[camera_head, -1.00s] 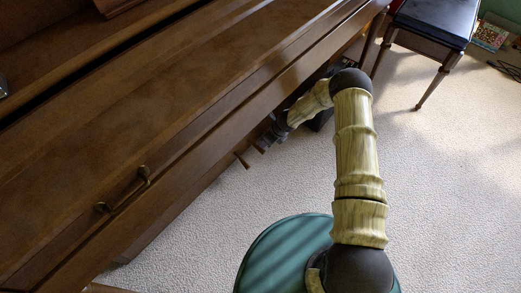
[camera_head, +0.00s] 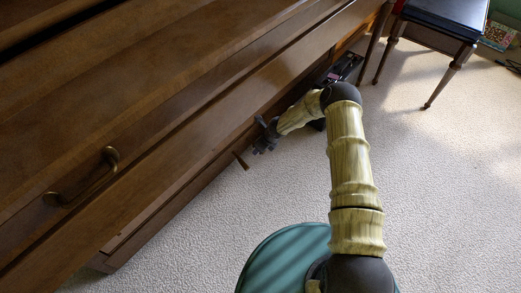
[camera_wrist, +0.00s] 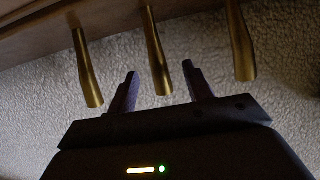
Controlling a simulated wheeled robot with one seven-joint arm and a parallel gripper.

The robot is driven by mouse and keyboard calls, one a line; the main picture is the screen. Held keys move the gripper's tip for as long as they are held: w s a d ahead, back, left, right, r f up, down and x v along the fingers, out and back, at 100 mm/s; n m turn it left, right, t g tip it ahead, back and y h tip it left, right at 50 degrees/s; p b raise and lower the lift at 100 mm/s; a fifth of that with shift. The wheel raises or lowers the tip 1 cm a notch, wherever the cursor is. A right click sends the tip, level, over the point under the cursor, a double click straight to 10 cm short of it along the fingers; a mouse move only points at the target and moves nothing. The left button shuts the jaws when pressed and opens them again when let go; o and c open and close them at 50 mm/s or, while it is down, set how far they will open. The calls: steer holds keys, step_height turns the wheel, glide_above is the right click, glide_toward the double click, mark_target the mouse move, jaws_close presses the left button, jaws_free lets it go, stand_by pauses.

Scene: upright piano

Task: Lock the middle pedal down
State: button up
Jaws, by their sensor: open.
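Three brass pedals stick out from the piano's wooden base in the wrist view. The middle pedal (camera_wrist: 157,55) lies between my gripper's (camera_wrist: 161,80) two dark, spread fingers in the picture. Its tip reaches down between them; I see no clear contact, and the depth gap is hard to judge. The left pedal (camera_wrist: 87,72) is outside the left finger and the right pedal (camera_wrist: 240,45) is outside the right finger. In the head view my gripper (camera_head: 262,140) is low at the piano, and one pedal (camera_head: 241,160) shows beside it; the others are hidden.
The brown upright piano (camera_head: 180,120) fills the left, with a brass handle (camera_head: 85,185) on its front. A dark-topped bench (camera_head: 447,15) stands at the upper right. Pale carpet (camera_head: 430,190) is open on the right.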

steer(key=shift+a+f, duration=0.1)
steer(key=shift+f, duration=0.2)
jaws_close()
steer(key=shift+f, duration=1.35)
jaws_free()
steer(key=shift+r, duration=0.2)
